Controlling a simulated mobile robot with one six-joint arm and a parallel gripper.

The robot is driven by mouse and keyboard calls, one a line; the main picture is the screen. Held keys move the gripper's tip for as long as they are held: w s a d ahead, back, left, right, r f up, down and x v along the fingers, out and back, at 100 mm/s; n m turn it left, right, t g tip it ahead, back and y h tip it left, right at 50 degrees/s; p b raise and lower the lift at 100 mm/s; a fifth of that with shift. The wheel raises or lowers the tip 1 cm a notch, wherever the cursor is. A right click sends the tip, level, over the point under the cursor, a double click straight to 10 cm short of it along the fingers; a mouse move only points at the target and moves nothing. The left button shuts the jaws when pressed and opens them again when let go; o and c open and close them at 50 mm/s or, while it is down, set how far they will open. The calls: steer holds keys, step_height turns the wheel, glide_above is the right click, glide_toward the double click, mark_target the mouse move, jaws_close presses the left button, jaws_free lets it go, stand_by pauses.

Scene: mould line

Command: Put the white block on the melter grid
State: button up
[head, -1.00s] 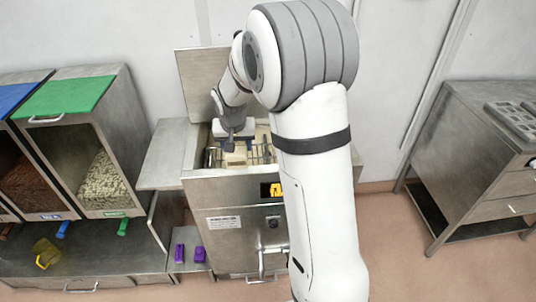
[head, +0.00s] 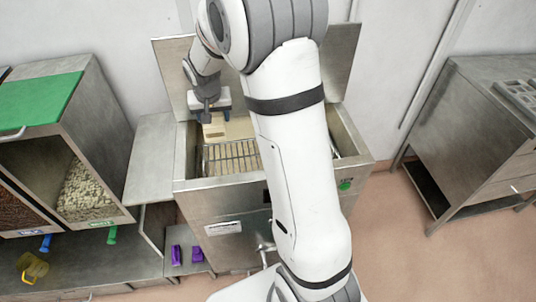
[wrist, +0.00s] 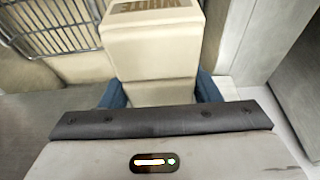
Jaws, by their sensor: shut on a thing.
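The white block (head: 213,128) is cream-coloured and hangs below my gripper (head: 208,108) at the melter's back left. In the wrist view the block (wrist: 150,55) sits between the two blue fingers of my gripper (wrist: 160,92), which is shut on it. The melter grid (head: 232,158) is a wire rack in the open melter (head: 225,190). In the head view the block shows just behind the grid's back edge. My arm hides the grid's right part.
The melter's lid (head: 175,75) stands open behind my gripper. A side shelf (head: 155,160) adjoins the melter on the left, beside a green-lidded bin (head: 40,98). A steel cabinet (head: 470,140) stands at right, with clear floor (head: 400,240) between.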

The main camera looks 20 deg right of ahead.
steer(key=shift+s+r, duration=0.1)
steer(key=shift+r, duration=0.05)
steer(key=s+d+f+b, duration=0.2)
steer(key=d+f+b, duration=1.05)
steer(key=d, duration=0.35)
steer(key=shift+d+f+b, duration=0.15)
steer(key=shift+f+b, duration=0.05)
steer(key=shift+f, duration=2.1)
steer(key=shift+d+f+b, duration=0.1)
steer(key=shift+f+b, duration=0.05)
steer(key=shift+f, duration=2.1)
steer(key=shift+f, duration=0.15)
steer(key=o, duration=1.5)
